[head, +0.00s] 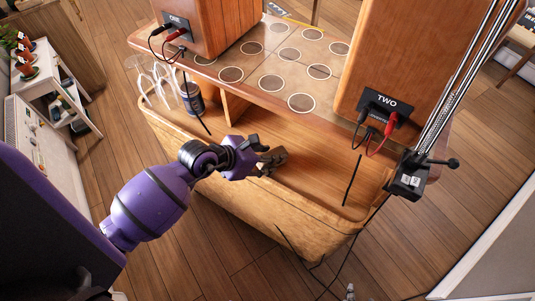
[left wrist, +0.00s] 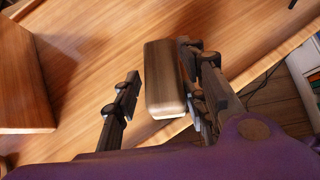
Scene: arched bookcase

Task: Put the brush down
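The brush (left wrist: 164,75), a rounded grey-brown block with a pale lower edge, shows in the left wrist view. It seems to rest on the wooden shelf surface (left wrist: 85,65). My left gripper (left wrist: 159,68) is open around it. The right-hand finger is close against the brush, and whether it touches is unclear; a clear gap separates the left-hand finger from it. In the head view my left gripper (head: 273,159) is at the lower wooden shelf of the bookcase (head: 310,176), and the brush is mostly hidden by the fingers. My right gripper is not in view.
Wine glasses (head: 158,82) and a dark jar (head: 192,97) stand at the shelf's left end. Above is a counter with round inlays (head: 301,102) and two wooden speakers (head: 385,60).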

